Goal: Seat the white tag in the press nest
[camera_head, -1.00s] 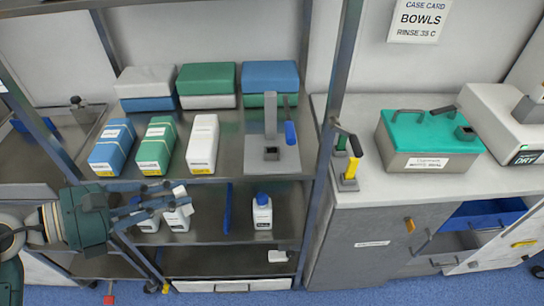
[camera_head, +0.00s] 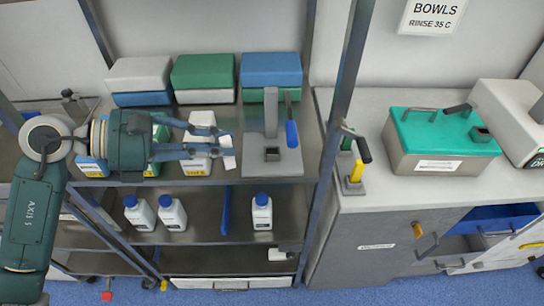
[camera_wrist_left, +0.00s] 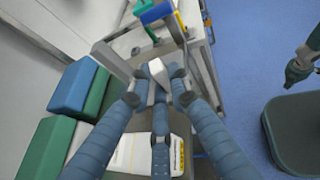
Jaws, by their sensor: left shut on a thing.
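My left gripper (camera_head: 226,147) reaches in from the left and is shut on the white tag (camera_head: 229,159). The tag is a small white block at the fingertips; it also shows in the left wrist view (camera_wrist_left: 158,73). The press (camera_head: 285,163) stands just right of the tag on the upper shelf. It has a grey base, an upright column and a blue-handled lever (camera_head: 291,134). Its dark square nest (camera_head: 271,154) is on the base in front of the column, and no tag is in it. The tag is left of the press, apart from the nest.
A white pack (camera_head: 197,166) lies under the left gripper. Stacked boxes (camera_head: 203,75) stand behind. White bottles (camera_head: 172,213) stand on the shelf below. A rack post (camera_head: 338,100) rises right of the press. A teal-lidded box (camera_head: 440,140) sits on the right counter.

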